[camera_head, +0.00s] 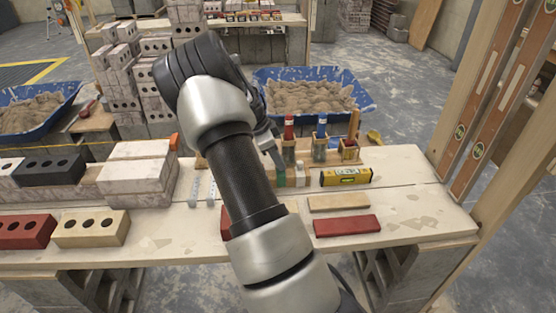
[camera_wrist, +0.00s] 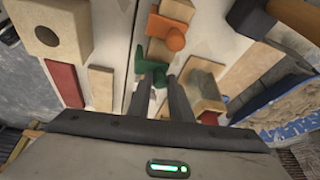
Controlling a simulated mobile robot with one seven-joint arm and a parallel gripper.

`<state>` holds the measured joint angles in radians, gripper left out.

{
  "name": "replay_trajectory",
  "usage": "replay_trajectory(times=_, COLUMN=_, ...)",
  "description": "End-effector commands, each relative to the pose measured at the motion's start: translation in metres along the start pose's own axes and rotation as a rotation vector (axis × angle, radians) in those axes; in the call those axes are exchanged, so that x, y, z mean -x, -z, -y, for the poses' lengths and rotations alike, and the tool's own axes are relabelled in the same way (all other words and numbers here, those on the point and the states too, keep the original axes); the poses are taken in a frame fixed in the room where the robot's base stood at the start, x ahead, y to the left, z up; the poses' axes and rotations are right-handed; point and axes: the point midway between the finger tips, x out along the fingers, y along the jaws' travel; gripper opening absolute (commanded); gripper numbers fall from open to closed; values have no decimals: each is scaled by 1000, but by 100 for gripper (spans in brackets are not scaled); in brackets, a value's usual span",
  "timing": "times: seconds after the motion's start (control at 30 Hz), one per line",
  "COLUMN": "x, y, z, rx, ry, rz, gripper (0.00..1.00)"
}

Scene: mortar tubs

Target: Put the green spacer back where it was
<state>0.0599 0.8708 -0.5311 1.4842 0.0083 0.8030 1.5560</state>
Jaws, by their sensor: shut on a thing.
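The green spacer (camera_wrist: 146,62) is at my fingertips in the wrist view, a dark green piece with an uneven outline. My gripper (camera_wrist: 163,80) is shut on it, and the fingers hide part of it. In the head view my gripper (camera_head: 277,160) is low over the back of the workbench, left of the wooden tool rack. A small green piece (camera_head: 281,178) shows just below it there. I cannot tell whether the spacer touches the bench.
The wooden rack (camera_head: 333,160) holds several upright tools. A yellow level (camera_head: 345,177), a tan tile (camera_head: 338,202) and a red tile (camera_head: 346,226) lie right of my arm. An orange piece (camera_wrist: 167,33) lies near the spacer. Bricks stand at left; the bench's right end is clear.

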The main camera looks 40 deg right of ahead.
Motion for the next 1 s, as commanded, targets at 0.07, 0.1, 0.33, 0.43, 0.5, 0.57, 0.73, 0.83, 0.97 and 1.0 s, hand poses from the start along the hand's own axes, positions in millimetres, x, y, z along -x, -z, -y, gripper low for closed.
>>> replay_trajectory(times=0.07, x=-1, y=0, z=0, rx=0, ry=0, rz=0, gripper=0)
replay_trajectory(times=0.1, x=-2, y=-1, z=0, rx=0, ry=1, rz=0, gripper=0)
replay_trajectory(times=0.33, x=-4, y=-2, z=0, rx=0, ry=1, rz=0, gripper=0)
replay_trajectory(times=0.43, x=-5, y=-2, z=0, rx=0, ry=1, rz=0, gripper=0)
replay_trajectory(times=0.5, x=-6, y=-2, z=0, rx=0, ry=1, rz=0, gripper=0)
replay_trajectory(times=0.57, x=-7, y=-3, z=0, rx=0, ry=1, rz=0, gripper=0)
replay_trajectory(times=0.73, x=-7, y=-3, z=0, rx=0, ry=1, rz=0, gripper=34)
replay_trajectory(times=0.83, x=-7, y=-3, z=0, rx=0, ry=1, rz=0, gripper=40)
replay_trajectory(times=0.97, x=-7, y=-3, z=0, rx=0, ry=1, rz=0, gripper=40)
replay_trajectory(times=1.0, x=-7, y=-3, z=0, rx=0, ry=1, rz=0, gripper=40)
